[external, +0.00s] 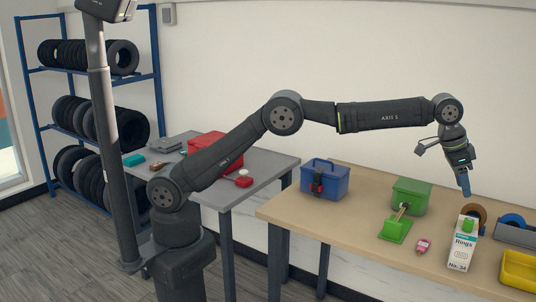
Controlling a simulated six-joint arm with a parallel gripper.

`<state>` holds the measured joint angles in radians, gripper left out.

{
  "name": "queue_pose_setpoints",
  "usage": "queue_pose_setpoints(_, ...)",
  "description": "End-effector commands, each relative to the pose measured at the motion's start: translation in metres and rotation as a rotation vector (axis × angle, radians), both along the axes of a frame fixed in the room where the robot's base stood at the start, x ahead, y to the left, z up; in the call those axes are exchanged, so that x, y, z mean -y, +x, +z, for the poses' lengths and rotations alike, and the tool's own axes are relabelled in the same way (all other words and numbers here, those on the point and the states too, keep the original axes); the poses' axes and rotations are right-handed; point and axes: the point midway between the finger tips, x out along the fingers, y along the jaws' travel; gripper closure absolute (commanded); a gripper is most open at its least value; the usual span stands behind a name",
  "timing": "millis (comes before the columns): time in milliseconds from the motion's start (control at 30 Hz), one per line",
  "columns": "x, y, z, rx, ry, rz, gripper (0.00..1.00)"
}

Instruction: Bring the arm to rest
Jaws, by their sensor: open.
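My arm reaches out to the right over the wooden table (290,212). My gripper (465,192) points down above the back right of the table, apart from the things below it. It is open, and I see nothing held in it. The fingers are small and seen nearly edge on. Below it stands a white and green carton marked "Rings" (461,255), with a brown ring-shaped roll (481,212) behind it.
On the wooden table are a blue box (333,181), a green box (410,189), a green dustpan-like piece (394,231), a small pink item (423,246) and a yellow bin (520,268). A grey table (262,180) with a red box (203,142) and a tire rack (157,70) stand left.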

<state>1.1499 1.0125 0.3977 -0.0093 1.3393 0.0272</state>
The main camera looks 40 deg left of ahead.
Motion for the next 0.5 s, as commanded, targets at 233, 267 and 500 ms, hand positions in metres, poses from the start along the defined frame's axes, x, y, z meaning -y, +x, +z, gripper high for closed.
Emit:
queue_pose_setpoints(233, 0.010, 0.004, -0.029, -0.001, 0.002, 0.000, 0.52)
queue_pose_setpoints(267, 0.012, 0.005, -0.034, -0.001, 0.003, 0.000, 0.52)
queue_pose_setpoints(500, 0.029, 0.012, -0.078, -0.002, 0.003, 0.001, 0.52)
